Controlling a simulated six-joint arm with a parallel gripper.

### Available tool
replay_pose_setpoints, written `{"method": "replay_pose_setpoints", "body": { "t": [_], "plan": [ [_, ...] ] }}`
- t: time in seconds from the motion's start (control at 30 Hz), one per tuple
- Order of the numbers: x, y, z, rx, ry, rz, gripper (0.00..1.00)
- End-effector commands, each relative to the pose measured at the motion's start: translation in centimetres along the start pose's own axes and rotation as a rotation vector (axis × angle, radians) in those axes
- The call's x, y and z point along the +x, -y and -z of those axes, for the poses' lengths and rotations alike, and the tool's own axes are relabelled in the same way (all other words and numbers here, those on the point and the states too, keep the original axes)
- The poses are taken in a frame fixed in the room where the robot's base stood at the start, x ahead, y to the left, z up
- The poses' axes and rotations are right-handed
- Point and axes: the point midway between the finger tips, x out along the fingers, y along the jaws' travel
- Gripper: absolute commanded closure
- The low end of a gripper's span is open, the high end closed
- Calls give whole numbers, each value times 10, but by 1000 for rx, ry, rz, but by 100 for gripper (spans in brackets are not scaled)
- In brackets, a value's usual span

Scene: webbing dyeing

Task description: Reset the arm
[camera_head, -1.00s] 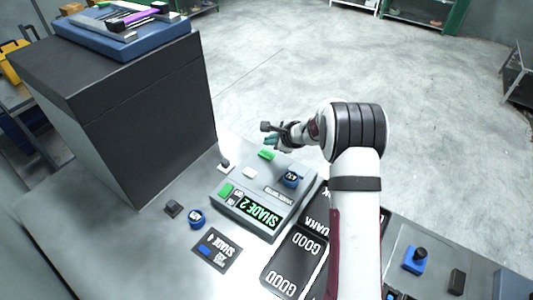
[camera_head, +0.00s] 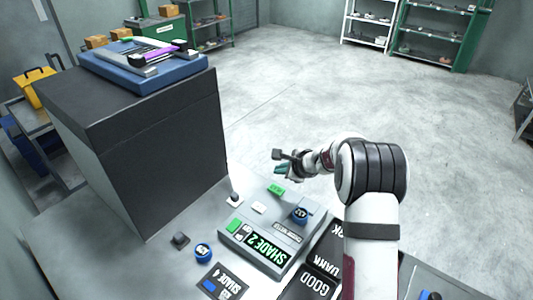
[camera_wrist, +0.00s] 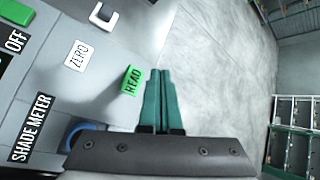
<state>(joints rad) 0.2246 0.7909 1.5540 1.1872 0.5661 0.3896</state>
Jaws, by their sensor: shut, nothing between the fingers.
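My gripper (camera_wrist: 159,98) is shut and empty, its two green fingers side by side in the wrist view. In the head view my gripper (camera_head: 281,170) hovers near the far side of the grey shade meter (camera_head: 285,262), apart from it as far as I can tell. The meter's display reads "SHADE 2". In the wrist view the green READ button (camera_wrist: 132,80) is just left of the fingers, with the white ZERO button (camera_wrist: 77,54) farther left. A blue round piece (camera_head: 301,215) sits on the meter; my gripper's mount partly hides it in the wrist view.
A black knob (camera_head: 180,239), a blue round piece (camera_head: 203,252) and a SHADE card (camera_head: 222,283) lie on the table. Open floor (camera_head: 330,90) lies beyond.

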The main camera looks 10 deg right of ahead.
Motion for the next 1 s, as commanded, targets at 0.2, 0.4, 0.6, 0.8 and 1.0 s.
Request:
{"method": "replay_pose_setpoints", "body": {
  "t": [0.2,0.4,0.6,0.8,1.0],
  "plan": [
    [-55,-25,-58,-222,69,-92,100],
    [-204,-160,-121,-776,166,-403,100],
    [-312,-284,-80,-1158,133,-695,100],
    [-344,-324,-48,-1277,90,-812,100],
    [-345,-324,-47,-1278,88,-816,100]
  ]
}}
